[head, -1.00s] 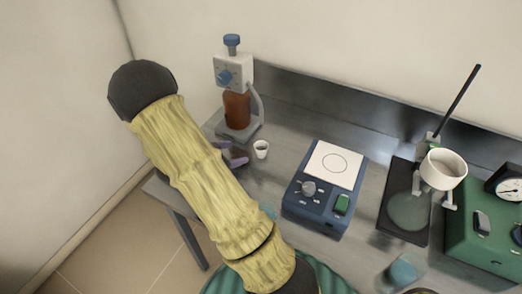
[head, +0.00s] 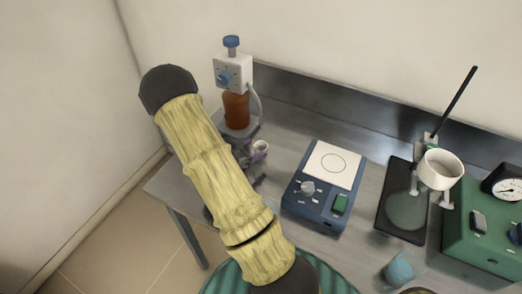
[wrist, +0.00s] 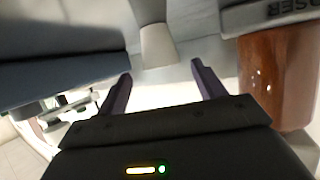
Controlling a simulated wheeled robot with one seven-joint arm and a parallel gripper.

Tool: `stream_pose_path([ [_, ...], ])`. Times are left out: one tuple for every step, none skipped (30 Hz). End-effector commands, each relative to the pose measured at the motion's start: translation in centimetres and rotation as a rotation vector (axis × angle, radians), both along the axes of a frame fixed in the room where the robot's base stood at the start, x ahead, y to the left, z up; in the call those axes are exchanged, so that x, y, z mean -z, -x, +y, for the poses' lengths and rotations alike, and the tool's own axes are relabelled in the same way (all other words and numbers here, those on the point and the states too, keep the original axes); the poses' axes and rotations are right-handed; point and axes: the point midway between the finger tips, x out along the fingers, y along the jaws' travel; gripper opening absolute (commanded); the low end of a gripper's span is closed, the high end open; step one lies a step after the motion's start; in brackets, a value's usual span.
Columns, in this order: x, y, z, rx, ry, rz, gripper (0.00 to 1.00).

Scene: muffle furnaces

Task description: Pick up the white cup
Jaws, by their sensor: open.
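The small white cup (head: 261,146) stands on the bench just right of the dispenser's base in the head view. In the head view my gripper (head: 256,168) is low by the cup, partly hidden behind my arm. One finger overlaps the cup's lower edge there; I cannot tell whether they touch.
The dispenser with a brown bottle (head: 236,110) stands close behind the cup; its bottle (wrist: 278,80) is near my right finger. A blue hotplate (head: 318,207) is to the right. A stand holds a larger white bowl (head: 441,178). A green box (head: 480,240) is far right.

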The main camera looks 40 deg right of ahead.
Motion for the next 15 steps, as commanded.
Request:
stream_pose_path([
  [0.2,-0.1,-0.8,0.004,0.0,0.002,0.69],
  [0.4,0.0,-1.2,0.003,0.0,0.001,0.69],
  [0.7,0.0,-1.7,0.002,-0.001,0.002,0.69],
  [0.8,0.0,-2.0,0.002,-0.001,0.002,0.69],
  [0.9,0.0,-2.2,0.001,0.0,0.002,0.69],
  [1.0,0.0,-2.5,0.001,0.0,0.0,0.69],
  [1.1,0.0,-2.6,0.001,0.0,0.0,0.69],
  [1.1,-0.1,-2.6,0.001,0.0,-0.001,0.69],
  [1.1,-0.1,-2.6,0.001,0.0,-0.001,0.69],
  [1.1,0.0,-2.6,0.001,0.0,-0.001,0.69],
  [1.1,0.0,-2.6,0.001,0.0,-0.001,0.69],
  [1.1,0.0,-2.7,0.002,0.0,-0.001,0.69],
  [1.1,0.0,-2.7,0.003,0.0,-0.001,0.69],
  [1.1,0.0,-2.7,0.003,0.0,-0.001,0.69],
  [1.1,0.0,-2.7,0.003,0.0,-0.001,0.69],
])
